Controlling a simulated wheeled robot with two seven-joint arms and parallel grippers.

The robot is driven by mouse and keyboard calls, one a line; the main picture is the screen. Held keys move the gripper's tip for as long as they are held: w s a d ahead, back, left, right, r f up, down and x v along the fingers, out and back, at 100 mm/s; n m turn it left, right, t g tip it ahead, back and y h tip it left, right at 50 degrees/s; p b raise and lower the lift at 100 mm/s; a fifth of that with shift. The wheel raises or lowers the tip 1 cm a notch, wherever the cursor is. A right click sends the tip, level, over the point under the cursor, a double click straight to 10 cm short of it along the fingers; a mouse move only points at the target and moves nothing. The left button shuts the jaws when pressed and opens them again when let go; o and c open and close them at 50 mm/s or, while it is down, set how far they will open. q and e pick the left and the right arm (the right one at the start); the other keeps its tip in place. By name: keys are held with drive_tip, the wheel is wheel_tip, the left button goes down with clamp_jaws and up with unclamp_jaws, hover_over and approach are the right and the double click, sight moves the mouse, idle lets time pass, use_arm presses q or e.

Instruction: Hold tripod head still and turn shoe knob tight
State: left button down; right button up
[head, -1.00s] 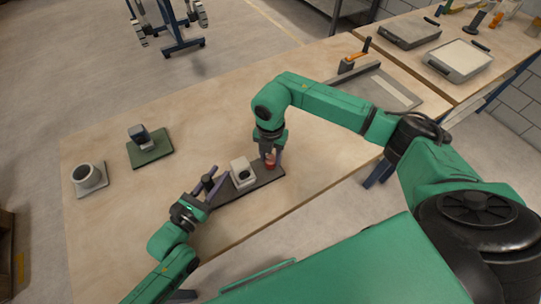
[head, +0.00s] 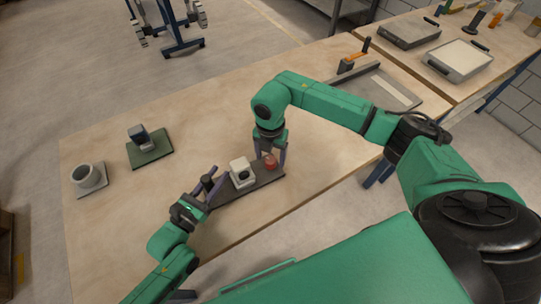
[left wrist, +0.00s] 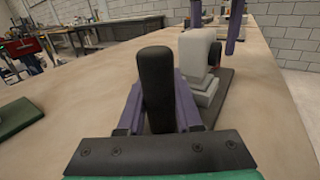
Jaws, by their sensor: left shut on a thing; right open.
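The tripod head is a pale block (head: 241,172) on a dark base plate (head: 232,190) on the bench. It also shows in the left wrist view (left wrist: 198,52). A red knob (head: 270,161) sits at the plate's right end. A black upright handle (head: 208,182) stands at its left end. My left gripper (head: 205,187) is shut on this black handle, which stands between the fingers in the left wrist view (left wrist: 157,85). My right gripper (head: 268,158) is open, its fingers just above and on either side of the red knob, apart from it as far as I can tell.
A green mat (head: 150,149) with a dark grey device and a light cup-shaped piece (head: 88,177) lie to the left. A grey tray (head: 383,90) is at the back right. The bench between is clear. The bench's front edge runs close to the plate.

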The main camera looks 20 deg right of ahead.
sight(270, 160)
wheel_tip(270, 160, up, 12)
drive_tip(key=shift+f, duration=0.15)
use_arm(q)
drive_tip(key=c, duration=0.5)
unclamp_jaws()
